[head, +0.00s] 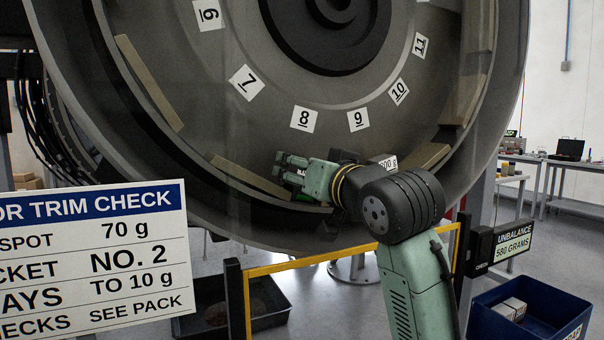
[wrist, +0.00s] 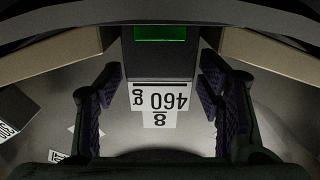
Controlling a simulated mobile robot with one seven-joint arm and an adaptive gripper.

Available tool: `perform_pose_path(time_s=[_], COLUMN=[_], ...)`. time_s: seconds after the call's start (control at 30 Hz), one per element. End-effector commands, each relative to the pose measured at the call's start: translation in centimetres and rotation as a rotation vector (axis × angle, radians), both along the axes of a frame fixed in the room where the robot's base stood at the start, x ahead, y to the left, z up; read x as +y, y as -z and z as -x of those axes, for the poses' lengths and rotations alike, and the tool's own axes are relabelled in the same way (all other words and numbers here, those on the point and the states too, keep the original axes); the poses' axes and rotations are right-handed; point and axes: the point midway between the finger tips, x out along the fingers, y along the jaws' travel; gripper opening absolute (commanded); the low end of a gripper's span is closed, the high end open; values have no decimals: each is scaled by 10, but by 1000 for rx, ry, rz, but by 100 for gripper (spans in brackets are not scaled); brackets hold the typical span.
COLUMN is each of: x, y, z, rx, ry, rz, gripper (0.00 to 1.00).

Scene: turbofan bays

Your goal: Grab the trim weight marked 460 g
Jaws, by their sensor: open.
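The trim weight marked 460 g (wrist: 150,63) is a dark block with a green patch and a white label that reads upside down in the wrist view. In that view my gripper (wrist: 162,97) is open, with one finger on each side of the weight and visible gaps between. In the head view my gripper (head: 284,168) is at the lower part of the drum, below placard 8. A bit of green (head: 304,197) shows just under it; the rest of the weight is hidden there.
Tan blocks (head: 249,177) line the drum's rim on both sides. A yellow rail (head: 300,262) runs below. A blue bin (head: 545,306) stands at the lower right, by an unbalance display reading 580 grams (head: 514,247).

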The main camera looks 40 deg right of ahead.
Motion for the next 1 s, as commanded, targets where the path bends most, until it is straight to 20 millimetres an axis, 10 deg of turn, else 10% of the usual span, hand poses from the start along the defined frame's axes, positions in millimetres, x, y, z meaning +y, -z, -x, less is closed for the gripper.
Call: perform_pose_path(time_s=[0.2,1.0], x=[0,0], y=[1,0], z=[-1,0], rx=[-1,0], ry=[0,0], rz=[0,0], gripper=[62,8])
